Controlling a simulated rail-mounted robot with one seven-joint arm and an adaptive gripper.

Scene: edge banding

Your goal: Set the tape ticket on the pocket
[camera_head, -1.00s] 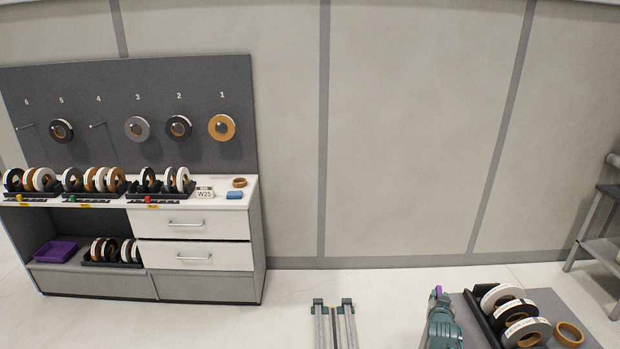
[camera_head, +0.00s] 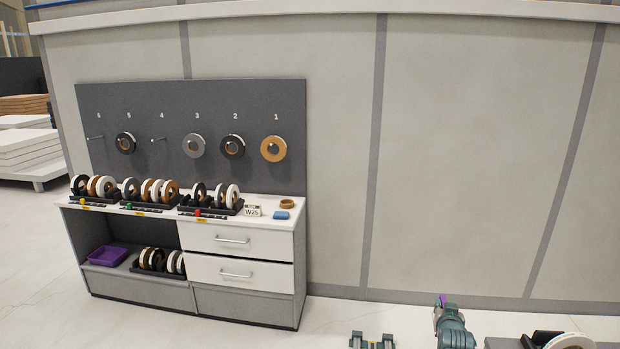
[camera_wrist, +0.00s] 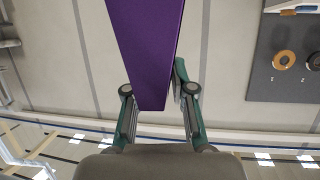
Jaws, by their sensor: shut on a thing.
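My gripper (camera_wrist: 153,88) is shut on a flat purple piece (camera_wrist: 145,45), which I take to be the tape ticket. The piece sticks out far beyond the fingers in the wrist view. In the head view only its small purple end (camera_head: 441,300) shows, at the tip of my green arm at the bottom. Both are well away from the grey cabinet (camera_head: 246,305). I cannot tell which part is the pocket. Small tags and coloured pegs line the cabinet's top front edge, below the racks of tape rolls (camera_head: 150,190).
A grey board (camera_head: 270,110) with numbered pegs holds several tape rolls. A purple tray (camera_head: 108,256) is on the lower shelf. Open floor lies in front.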

